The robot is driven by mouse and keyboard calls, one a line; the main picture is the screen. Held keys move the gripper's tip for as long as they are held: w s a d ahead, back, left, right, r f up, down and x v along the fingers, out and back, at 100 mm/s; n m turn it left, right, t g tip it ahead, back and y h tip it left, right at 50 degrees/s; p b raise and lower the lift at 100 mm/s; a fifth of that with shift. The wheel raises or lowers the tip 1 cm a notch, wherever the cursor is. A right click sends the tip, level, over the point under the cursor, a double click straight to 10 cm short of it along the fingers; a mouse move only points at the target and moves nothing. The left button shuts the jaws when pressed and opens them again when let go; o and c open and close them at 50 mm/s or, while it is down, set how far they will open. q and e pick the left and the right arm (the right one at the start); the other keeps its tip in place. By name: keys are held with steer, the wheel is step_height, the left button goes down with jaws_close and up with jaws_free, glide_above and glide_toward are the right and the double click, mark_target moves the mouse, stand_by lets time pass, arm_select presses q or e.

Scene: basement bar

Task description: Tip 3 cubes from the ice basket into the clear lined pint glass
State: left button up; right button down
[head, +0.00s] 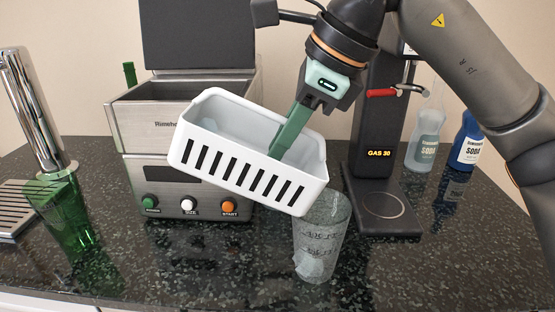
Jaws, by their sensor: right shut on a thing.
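My right gripper (281,148) reaches down into the white ice basket (235,178) and is shut on its wall. The basket hangs in the air, tilted with its right end low. Its low right corner is just above the mouth of the clear lined pint glass (322,238). The glass stands upright on the counter, with dark lines and writing on its side. A whitish lump, apparently ice, shows low in the glass; I cannot tell how many cubes it is. No separate cubes can be made out inside the basket. My left gripper is not in view.
The ice machine (184,132) with its lid up stands behind the basket. A black soda maker (380,185) is right of the glass, with two soda bottles (427,138) (466,142) behind. A green glass (62,215) and a tap (32,110) are at left. The front counter (190,265) is clear.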

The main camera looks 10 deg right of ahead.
steer(key=shift+r+p, duration=0.35)
steer(key=shift+p, duration=0.05)
steer(key=r+h+p, duration=0.1)
steer(key=r+p, duration=0.1)
steer(key=p, duration=0.2)
steer(key=shift+h, duration=0.3)
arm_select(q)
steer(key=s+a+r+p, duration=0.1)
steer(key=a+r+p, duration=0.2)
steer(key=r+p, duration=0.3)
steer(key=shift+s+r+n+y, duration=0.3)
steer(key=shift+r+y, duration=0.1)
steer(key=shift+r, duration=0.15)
arm_select(e)
steer(key=shift+a+r+g+h, duration=0.1)
steer(key=shift+r+g+h, duration=0.75)
steer(key=shift+h, duration=0.75)
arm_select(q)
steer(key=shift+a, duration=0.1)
